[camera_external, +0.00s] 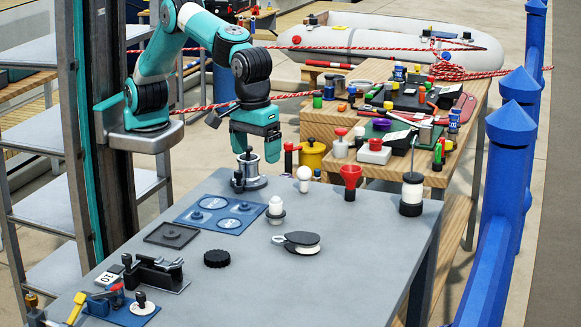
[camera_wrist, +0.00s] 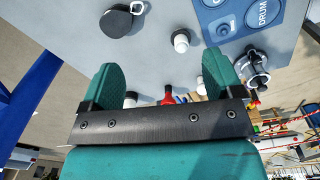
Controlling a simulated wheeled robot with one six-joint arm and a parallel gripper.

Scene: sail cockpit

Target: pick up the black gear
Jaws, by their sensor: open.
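The black gear (camera_external: 217,258) is a small dark toothed disc lying flat on the grey table (camera_external: 340,270), near the middle of its near half. It stands clear of other objects. I do not see it in the wrist view. My gripper (camera_external: 255,146) is open and empty at the far side of the table, beside the silver winch (camera_external: 248,172) in the picture, well away from the gear. In the wrist view, my gripper's two teal fingers (camera_wrist: 161,72) are wide apart with nothing held between them.

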